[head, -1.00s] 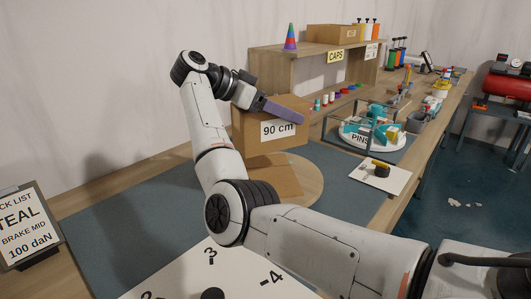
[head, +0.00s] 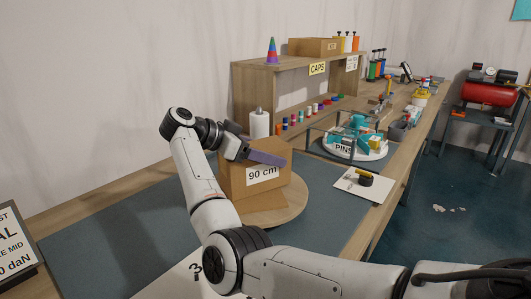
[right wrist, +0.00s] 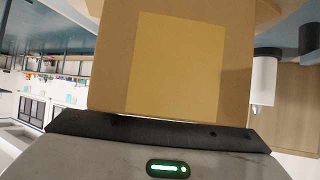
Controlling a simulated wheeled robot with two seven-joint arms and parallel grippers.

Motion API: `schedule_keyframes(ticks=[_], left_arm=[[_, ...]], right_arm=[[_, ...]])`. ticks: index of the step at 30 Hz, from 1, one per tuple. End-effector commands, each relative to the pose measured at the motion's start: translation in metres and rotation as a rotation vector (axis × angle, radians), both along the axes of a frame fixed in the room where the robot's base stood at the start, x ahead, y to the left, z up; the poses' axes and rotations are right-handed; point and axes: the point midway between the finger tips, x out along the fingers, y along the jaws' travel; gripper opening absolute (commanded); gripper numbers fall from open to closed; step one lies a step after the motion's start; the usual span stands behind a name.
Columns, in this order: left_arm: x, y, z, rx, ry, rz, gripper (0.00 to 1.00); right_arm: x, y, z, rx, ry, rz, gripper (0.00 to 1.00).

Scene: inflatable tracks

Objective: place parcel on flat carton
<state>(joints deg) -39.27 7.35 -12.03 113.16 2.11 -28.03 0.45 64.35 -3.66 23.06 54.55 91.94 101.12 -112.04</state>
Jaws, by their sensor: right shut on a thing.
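The parcel is a brown box with a "90 cm" label (head: 238,188). My right gripper (head: 262,157) is at its top, shut on it. In the right wrist view the parcel (right wrist: 178,65) fills the middle, right against a dark finger edge. The flat carton (head: 262,220) is a thin brown sheet on a round wooden board (head: 293,207). Its near part shows below and in front of the parcel; the rest is hidden behind the parcel. I cannot tell whether the parcel's underside touches it. My left gripper is not in view.
A white cylinder (head: 259,124) stands just behind the parcel. A wooden shelf with a CAPS sign (head: 317,69) is at the back. A round PINS tray (head: 344,149) and a white card with a black knob (head: 364,183) are to the right. The blue mat (head: 110,232) is clear at left.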

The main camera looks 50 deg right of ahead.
Motion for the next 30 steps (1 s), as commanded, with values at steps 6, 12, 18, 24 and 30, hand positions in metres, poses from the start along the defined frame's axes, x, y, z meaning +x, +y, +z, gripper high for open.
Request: schedule_keyframes(ticks=[6, 12, 18, 24, 30], left_arm=[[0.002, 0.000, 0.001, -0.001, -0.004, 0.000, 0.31], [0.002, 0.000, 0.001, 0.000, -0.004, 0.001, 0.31], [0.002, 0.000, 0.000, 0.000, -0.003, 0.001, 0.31], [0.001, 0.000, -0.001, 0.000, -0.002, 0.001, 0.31], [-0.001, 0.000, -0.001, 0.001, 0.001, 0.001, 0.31]], right_arm=[[0.000, 0.000, -0.001, 0.000, 0.001, 0.000, 0.85], [0.000, 0.000, -0.001, 0.000, 0.001, 0.000, 0.85], [0.005, 0.014, 0.009, 0.003, -0.001, 0.004, 0.85], [0.017, 0.050, 0.030, 0.003, 0.000, 0.006, 0.85], [0.027, 0.082, 0.049, 0.001, 0.001, 0.004, 0.85]])
